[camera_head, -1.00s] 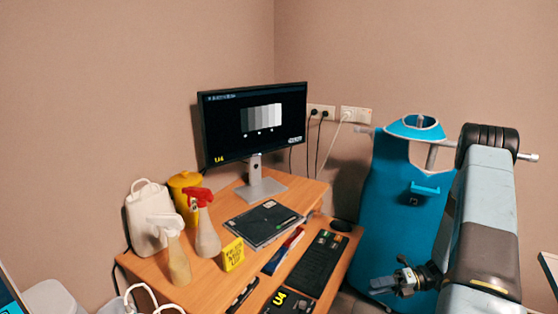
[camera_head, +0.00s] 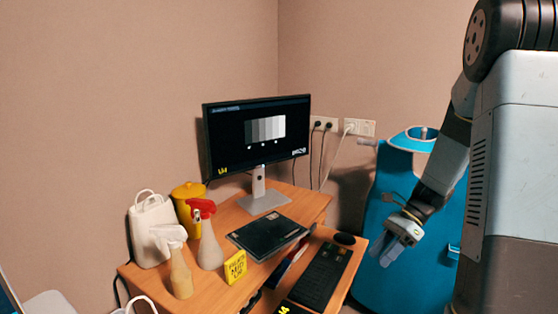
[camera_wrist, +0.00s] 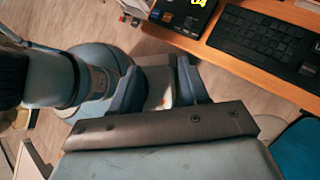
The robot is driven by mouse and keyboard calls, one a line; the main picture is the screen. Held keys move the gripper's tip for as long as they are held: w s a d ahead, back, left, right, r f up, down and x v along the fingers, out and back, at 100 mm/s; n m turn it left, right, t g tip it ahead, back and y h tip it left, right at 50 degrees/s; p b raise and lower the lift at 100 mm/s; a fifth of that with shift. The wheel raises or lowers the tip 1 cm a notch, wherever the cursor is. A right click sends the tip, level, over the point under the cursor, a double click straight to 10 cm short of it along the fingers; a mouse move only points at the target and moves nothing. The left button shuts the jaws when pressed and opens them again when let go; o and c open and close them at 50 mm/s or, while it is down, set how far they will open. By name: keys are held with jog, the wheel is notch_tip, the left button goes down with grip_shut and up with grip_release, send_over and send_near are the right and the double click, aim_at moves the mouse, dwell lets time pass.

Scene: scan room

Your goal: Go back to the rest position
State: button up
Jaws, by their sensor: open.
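My gripper (camera_head: 394,252) hangs low at the right in the head view, in front of the blue apron and to the right of the desk's edge. It points down and to the left, and my arm rises from it to the upper right. In the wrist view my gripper (camera_wrist: 158,84) has its two blue-grey fingers apart with nothing held between them. Parts of my own body show behind the fingers there.
The wooden desk (camera_head: 222,214) holds a monitor (camera_head: 258,132), spray bottles (camera_head: 208,245), a yellow box (camera_head: 235,267) and a black keyboard (camera_head: 322,275). The keyboard also shows in the wrist view (camera_wrist: 262,38). A blue apron (camera_head: 378,205) hangs by the wall.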

jog(key=s+a+r+n+t+h, duration=0.1)
jog(key=s+r+n+t+h, duration=0.3)
jog(key=s+r+n, duration=0.4)
jog(key=s+a+r+n+t+h, duration=0.2)
jog(key=s+r+n+t+h, duration=0.2)
jog(key=s+r+n, duration=0.4)
notch_tip(320, 180, up, 6)
jog(key=shift+a+f+n+t, duration=0.25)
jog(key=shift+n+t, duration=0.35)
jog(key=shift+n, duration=0.3)
jog(key=shift+o, duration=0.3)
jog(key=shift+s, duration=0.1)
dwell(1.6)
